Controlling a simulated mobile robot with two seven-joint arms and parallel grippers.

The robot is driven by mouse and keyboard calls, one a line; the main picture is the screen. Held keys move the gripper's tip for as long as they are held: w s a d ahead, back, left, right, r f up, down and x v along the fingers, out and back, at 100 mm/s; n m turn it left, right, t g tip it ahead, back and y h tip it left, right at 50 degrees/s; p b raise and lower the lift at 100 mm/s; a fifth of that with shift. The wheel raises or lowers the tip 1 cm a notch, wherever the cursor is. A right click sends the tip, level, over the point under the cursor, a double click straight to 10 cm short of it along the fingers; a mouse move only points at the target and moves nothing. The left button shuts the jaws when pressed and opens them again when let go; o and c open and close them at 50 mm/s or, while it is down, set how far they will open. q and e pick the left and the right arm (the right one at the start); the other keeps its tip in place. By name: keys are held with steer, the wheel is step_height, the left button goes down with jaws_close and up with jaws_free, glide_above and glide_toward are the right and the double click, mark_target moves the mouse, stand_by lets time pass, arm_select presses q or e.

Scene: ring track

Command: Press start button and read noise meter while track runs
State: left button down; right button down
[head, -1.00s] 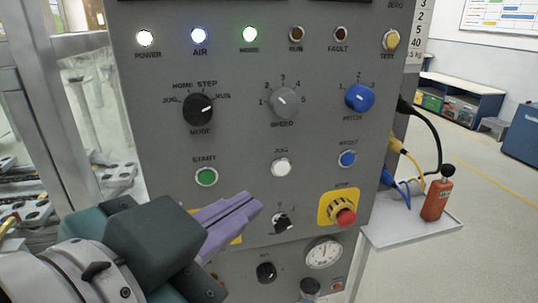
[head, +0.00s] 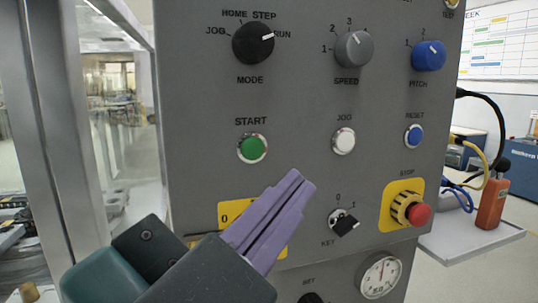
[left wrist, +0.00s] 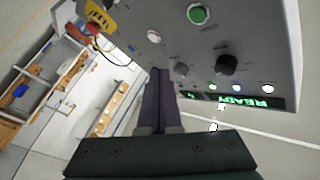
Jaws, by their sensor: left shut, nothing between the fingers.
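The green START button (head: 252,148) is on the grey control panel (head: 300,110), below the black MODE knob (head: 253,43), whose pointer is toward RUN. My left gripper (head: 296,184) is shut and empty, its purple fingers in front of the panel, below and right of the START button and apart from it. In the left wrist view the START button (left wrist: 198,14) is at the top, and the gripper fingers (left wrist: 158,78) show at the centre. A lit display reading READY (left wrist: 250,103) is on the panel there. My right gripper is not in view.
A red STOP button (head: 419,215) on a yellow plate is to the right, with a black key switch (head: 345,223) left of it. A white JOG button (head: 343,141) and a blue RESET button (head: 414,136) share START's row. A red-orange device (head: 492,202) stands on a side shelf (head: 470,245).

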mark_target(253, 148)
arm_select(q)
steer(key=shift+w, duration=0.15)
steer(key=shift+w+a+b, duration=0.15)
steer(key=shift+w+a, duration=0.3)
steer(key=shift+w, duration=0.9)
steer(key=shift+w+a+b, duration=0.2)
steer(key=shift+w+a, duration=0.3)
steer(key=shift+w, duration=0.9)
steer(key=shift+w+a+b, duration=0.15)
steer(key=shift+w+a, duration=0.3)
steer(key=shift+w, duration=0.9)
steer(key=shift+w+a, duration=0.15)
steer(key=shift+w, duration=0.2)
